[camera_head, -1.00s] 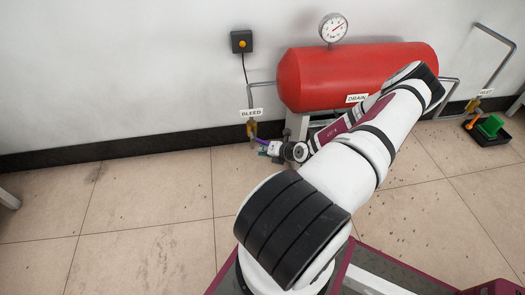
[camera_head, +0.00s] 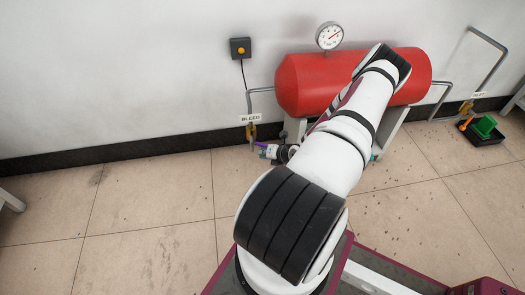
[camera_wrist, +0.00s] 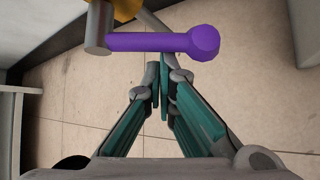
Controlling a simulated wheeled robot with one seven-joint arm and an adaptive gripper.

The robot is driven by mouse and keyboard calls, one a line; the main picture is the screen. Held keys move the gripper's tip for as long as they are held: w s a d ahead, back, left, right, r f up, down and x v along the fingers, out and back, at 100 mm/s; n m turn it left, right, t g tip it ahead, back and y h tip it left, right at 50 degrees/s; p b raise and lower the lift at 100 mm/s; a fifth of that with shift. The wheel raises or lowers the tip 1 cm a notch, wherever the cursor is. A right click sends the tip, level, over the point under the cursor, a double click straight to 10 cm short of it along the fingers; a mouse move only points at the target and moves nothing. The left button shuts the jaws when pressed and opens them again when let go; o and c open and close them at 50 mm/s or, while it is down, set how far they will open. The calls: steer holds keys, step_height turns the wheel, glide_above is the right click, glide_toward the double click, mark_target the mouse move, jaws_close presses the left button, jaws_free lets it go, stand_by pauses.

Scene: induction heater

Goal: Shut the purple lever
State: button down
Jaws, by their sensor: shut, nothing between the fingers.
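The purple lever (camera_wrist: 150,41) lies crosswise just beyond my fingertips in the wrist view, with a rounded knob at its right end. Its left end joins a grey metal stem (camera_wrist: 98,28) below a yellow-brass part. In the head view only a small bit of the purple lever (camera_head: 261,145) shows, beside the brass valve (camera_head: 251,132) under the BLEED label (camera_head: 251,118). My gripper (camera_wrist: 163,70) has its teal fingers shut and empty, with tips close to the lever's knob side. Whether they touch it I cannot tell. My arm hides part of the tank.
A red tank (camera_head: 310,84) with a gauge (camera_head: 331,36) stands by the wall. A black box with an orange button (camera_head: 240,48) hangs on the wall. A black tray (camera_head: 485,138) with a green object (camera_head: 485,125) lies at right.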

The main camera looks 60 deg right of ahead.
steer(key=shift+s+d+r+p, duration=0.25)
steer(key=shift+r+p, duration=0.3)
steer(key=shift+p, duration=0.55)
steer(key=shift+s+d+r+p, duration=0.2)
steer(key=shift+r+p, duration=0.3)
steer(key=shift+p, duration=0.6)
steer(key=shift+r+p, duration=0.2)
steer(key=shift+p, duration=0.1)
step_height(320, 180, down, 4)
steer(key=f+b, duration=0.1)
steer(key=b, duration=0.3)
steer(key=s+a+r+p, duration=0.4)
steer(key=a+r+p, duration=0.1)
steer(key=r, duration=0.3)
steer(key=shift+s+a+r, duration=0.2)
steer(key=shift+s+r, duration=0.15)
steer(key=shift+s, duration=0.05)
